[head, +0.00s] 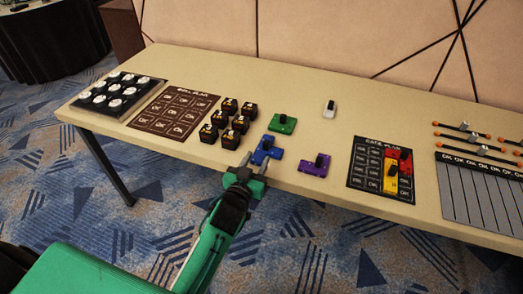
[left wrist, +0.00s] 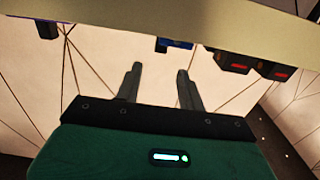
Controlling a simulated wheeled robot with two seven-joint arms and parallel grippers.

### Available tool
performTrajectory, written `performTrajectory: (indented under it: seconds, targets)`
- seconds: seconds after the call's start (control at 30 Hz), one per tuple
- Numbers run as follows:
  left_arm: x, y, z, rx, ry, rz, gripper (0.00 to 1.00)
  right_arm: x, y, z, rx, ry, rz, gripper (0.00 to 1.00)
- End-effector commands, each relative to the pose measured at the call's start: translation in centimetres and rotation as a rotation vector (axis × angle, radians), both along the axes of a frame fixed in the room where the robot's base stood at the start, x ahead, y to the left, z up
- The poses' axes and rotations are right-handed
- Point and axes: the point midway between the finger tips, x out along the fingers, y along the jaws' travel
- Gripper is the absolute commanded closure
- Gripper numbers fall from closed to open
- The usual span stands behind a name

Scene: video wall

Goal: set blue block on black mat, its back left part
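The blue block (head: 267,150), a flat piece with a dark knob on top, lies on the table near its front edge. It also shows in the left wrist view (left wrist: 175,43) as a small dark-blue piece at the table edge. My left gripper (head: 254,166) is at the front edge, just in front of the blue block. In the left wrist view its two fingers (left wrist: 158,76) are apart with nothing between them. The black mat (head: 366,165) with pale printed cells lies to the right; a red block (head: 404,161) and a yellow block (head: 390,179) sit on its right part. My right gripper is out of view.
A green block (head: 283,123) is behind the blue one and a purple block (head: 315,166) to its right. A white block (head: 329,109) stands further back. The mat's left columns are clear.

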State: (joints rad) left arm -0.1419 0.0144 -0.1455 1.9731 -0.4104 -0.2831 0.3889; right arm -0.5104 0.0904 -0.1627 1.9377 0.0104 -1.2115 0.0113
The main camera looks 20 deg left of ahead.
Motion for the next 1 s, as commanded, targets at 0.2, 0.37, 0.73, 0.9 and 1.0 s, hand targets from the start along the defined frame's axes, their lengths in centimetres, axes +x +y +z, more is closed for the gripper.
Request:
performTrajectory:
  seconds: [0.2, 0.37, 0.73, 0.9, 1.0]
  targets:
    - [-3.2, 0.1, 0.0, 0.000, 0.000, 0.000, 0.61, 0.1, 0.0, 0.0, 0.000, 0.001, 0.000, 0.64]
    - [-4.3, 0.2, 0.0, 0.000, -0.001, 0.000, 0.61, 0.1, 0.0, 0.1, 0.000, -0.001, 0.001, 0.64]
    - [-6.8, 0.9, -7.2, 0.019, 0.256, 0.025, 0.61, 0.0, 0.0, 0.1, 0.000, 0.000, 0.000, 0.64]
    - [-13.9, 1.5, -18.6, 0.062, 0.709, 0.014, 0.61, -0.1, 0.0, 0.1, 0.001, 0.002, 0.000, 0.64]
    - [-19.3, 1.5, -23.7, 0.090, 0.959, -0.022, 0.61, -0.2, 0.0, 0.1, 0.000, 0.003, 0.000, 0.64]
